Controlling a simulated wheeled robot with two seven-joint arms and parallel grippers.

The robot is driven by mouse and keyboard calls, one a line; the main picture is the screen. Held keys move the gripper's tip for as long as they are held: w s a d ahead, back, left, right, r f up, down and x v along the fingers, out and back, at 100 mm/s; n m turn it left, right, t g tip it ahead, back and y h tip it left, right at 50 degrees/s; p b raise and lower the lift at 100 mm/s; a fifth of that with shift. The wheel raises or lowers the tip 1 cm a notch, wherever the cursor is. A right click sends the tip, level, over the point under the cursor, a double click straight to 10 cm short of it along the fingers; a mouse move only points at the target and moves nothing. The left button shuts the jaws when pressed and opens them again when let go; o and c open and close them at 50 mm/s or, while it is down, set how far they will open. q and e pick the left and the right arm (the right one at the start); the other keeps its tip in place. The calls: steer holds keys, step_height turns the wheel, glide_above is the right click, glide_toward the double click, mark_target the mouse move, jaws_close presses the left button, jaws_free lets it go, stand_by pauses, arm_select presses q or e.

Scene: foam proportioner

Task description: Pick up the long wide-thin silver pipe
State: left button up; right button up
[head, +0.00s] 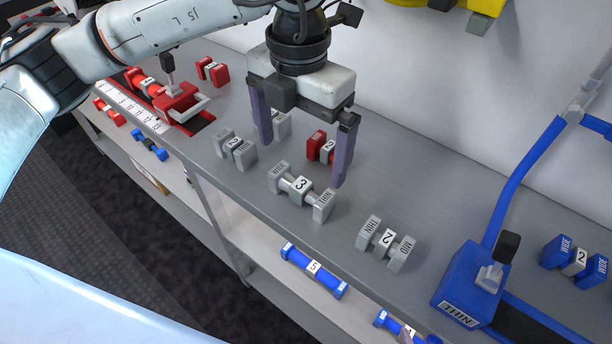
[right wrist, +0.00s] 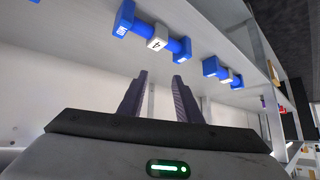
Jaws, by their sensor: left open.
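A silver pipe (head: 301,186) marked 3 lies on the grey shelf, near its front edge, in the head view.
Other silver pipes lie left (head: 236,149) and right (head: 386,243) of it. A red pipe (head: 321,147) sits behind. A red clamp fixture (head: 181,103) and a blue THIN fixture (head: 465,287) flank them. Blue pipes (head: 314,270) lie on the lower shelf; one marked 4 (right wrist: 173,45) is near my right gripper.

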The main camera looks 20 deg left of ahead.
mark_target(301, 184)
arm_select(q)
steer(key=f, duration=0.2)
steer(key=shift+s+f, duration=0.25)
steer(key=shift+f, duration=0.1)
step_height(301, 184, down, 5)
steer(key=shift+f+p, duration=0.1)
steer(key=shift+p, duration=0.6)
steer(key=shift+f, duration=0.35)
steer(key=shift+w, duration=0.1)
steer(key=c, duration=0.9)
arm_select(e)
steer(key=shift+s+r, duration=0.45)
steer(key=shift+s, duration=0.1)
